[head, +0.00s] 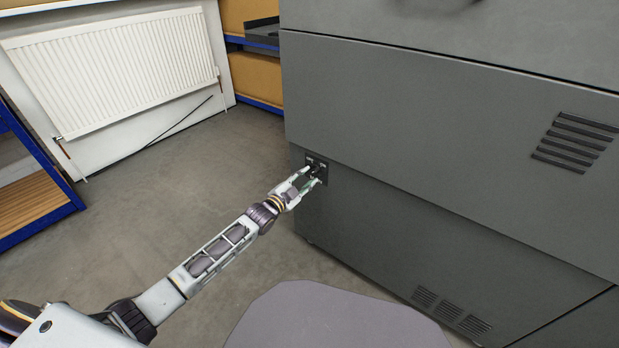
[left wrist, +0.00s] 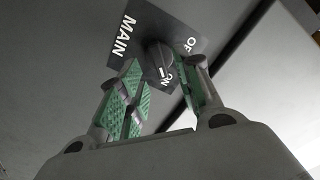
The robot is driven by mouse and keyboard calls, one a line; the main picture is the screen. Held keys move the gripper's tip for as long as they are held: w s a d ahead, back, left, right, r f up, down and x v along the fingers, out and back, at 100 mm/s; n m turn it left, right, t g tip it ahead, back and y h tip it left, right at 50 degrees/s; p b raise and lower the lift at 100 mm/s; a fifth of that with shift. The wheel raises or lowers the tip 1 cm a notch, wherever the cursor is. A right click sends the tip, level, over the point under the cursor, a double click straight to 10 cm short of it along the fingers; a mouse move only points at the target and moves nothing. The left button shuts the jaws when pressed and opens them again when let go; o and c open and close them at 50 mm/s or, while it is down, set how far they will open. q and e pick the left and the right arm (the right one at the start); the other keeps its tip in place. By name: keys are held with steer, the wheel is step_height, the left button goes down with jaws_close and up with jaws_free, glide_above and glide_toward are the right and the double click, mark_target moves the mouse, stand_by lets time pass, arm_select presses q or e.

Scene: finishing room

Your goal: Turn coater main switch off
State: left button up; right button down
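The coater (head: 430,110) is a large dark grey cabinet on the right of the head view. Its main switch (head: 317,168) sits on a small black plate at the cabinet's left end, partly hidden by my gripper. In the left wrist view the plate (left wrist: 122,38) reads MAIN, OFF and ON. The round black knob (left wrist: 158,55) has a white mark that appears to point towards ON. My left gripper (head: 311,175) is open at the switch, its green-padded fingers (left wrist: 162,76) on either side of the knob's near part. I cannot tell whether they touch it. My right gripper is out of view.
A white radiator (head: 115,70) is on the wall at the back left. Blue-framed shelving (head: 255,75) with boxes stands behind the coater, and a blue rack (head: 40,225) is at the left edge. The grey floor (head: 170,190) between is clear.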

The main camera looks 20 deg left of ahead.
mark_target(314, 171)
arm_select(q)
steer(key=shift+b+x, duration=0.45)
steer(key=shift+x, duration=0.85)
steer(key=shift+c, duration=0.4)
jaws_close()
